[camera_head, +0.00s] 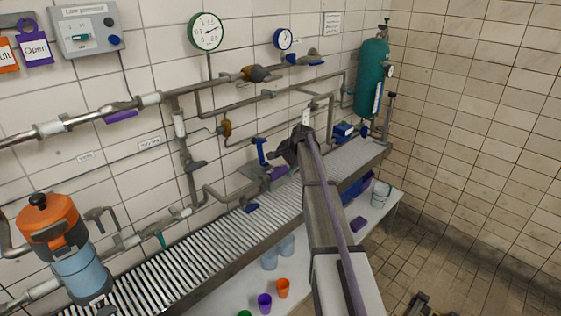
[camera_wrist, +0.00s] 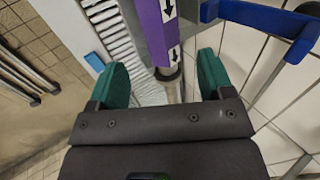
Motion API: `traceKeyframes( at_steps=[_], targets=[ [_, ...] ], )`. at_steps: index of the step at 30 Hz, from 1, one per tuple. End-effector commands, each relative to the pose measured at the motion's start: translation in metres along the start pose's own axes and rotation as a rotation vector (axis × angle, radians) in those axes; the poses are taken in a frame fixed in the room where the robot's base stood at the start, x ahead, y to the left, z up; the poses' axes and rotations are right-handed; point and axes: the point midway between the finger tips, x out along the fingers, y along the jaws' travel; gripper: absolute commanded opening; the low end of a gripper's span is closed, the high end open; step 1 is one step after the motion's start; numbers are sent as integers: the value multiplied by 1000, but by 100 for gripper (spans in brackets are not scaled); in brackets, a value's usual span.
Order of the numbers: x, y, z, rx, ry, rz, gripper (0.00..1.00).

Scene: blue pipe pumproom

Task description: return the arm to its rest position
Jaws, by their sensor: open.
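My arm reaches from the bottom of the head view up toward the pipe wall, with its dark wrist beside the far half of the roller conveyor (camera_head: 270,215). In the wrist view my gripper (camera_wrist: 162,72) is open, its two green fingers spread apart. A purple sleeve with black arrows (camera_wrist: 168,28) on a pipe shows between and beyond the fingers. I see nothing held. In the head view the fingers cannot be made out behind the wrist.
A blue handle (camera_wrist: 268,18) is close to the right finger; a blue handle also stands by my wrist in the head view (camera_head: 262,152). Pipes with valves (camera_head: 250,74) line the wall. A teal cylinder (camera_head: 371,78) stands far back. Cups (camera_head: 265,303) stand below the conveyor. Floor at right is mostly clear.

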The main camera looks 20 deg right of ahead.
Motion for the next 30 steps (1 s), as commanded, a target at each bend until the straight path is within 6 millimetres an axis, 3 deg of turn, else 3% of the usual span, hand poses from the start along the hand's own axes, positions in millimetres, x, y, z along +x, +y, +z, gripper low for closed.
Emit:
traceKeyframes(
  at_steps=[1,6,16,18,20,27,30],
  targets=[
    [-26,-6,1,1,0,0,74],
    [-54,-3,1,-1,0,0,74],
    [-52,0,1,-39,-5,4,74],
    [-57,17,12,-160,-23,53,74],
    [-70,50,39,-287,-45,117,74],
    [-125,170,238,-857,-220,363,74],
    [-149,213,307,-1031,-281,434,74]
  ],
)
